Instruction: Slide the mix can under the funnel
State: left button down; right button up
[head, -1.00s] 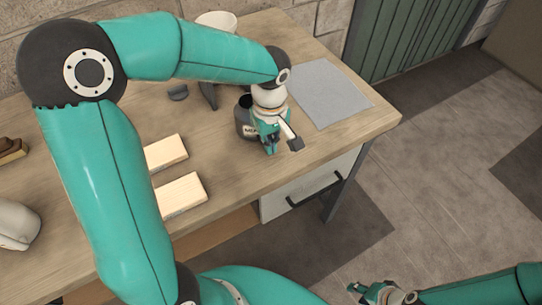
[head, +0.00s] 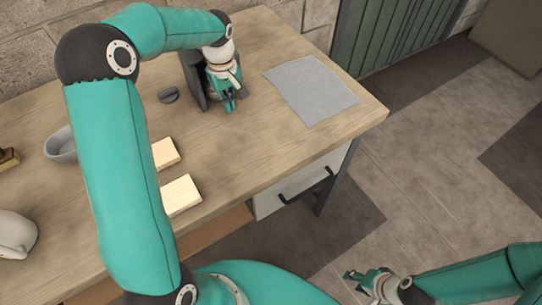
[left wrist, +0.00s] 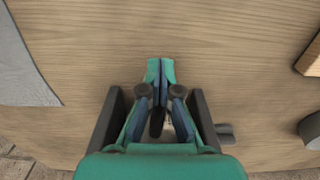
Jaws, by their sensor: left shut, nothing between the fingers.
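My left gripper (head: 230,106) is shut and empty, low over the table beside a dark upright stand (head: 190,78). In the left wrist view its fingertips (left wrist: 160,62) meet over bare wood. I cannot make out the mix can now; the left gripper and wrist cover the spot beside the stand. The funnel is not visible; my left arm covers the area above the stand. My right gripper (head: 356,281) looks open and empty, over the floor at lower right, away from the table.
A grey sheet (head: 311,94) lies right of the left gripper. Two pale wooden blocks (head: 180,195) lie nearer the front. A small dark knob-like piece (head: 168,95) sits left of the stand, and a grey bowl (head: 60,146) farther left. The table front right is clear.

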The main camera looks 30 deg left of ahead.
pick_arm(q)
jog(key=shift+d+f, duration=0.1)
jog(key=shift+d+f+b, duration=0.1)
jog(key=shift+d+b, duration=0.15)
jog(key=shift+b, duration=0.05)
jog(key=shift+s+d+b, duration=0.3)
jog(key=shift+d+b, duration=0.05)
jog(key=shift+d, duration=0.2)
jog(key=shift+s+d+b, duration=0.3)
jog(key=shift+d, duration=0.2)
jog(key=shift+s+d+r, duration=0.2)
jog(key=shift+d+r, duration=0.2)
jog(key=shift+r, duration=0.2)
notch_tip(320, 180, up, 9)
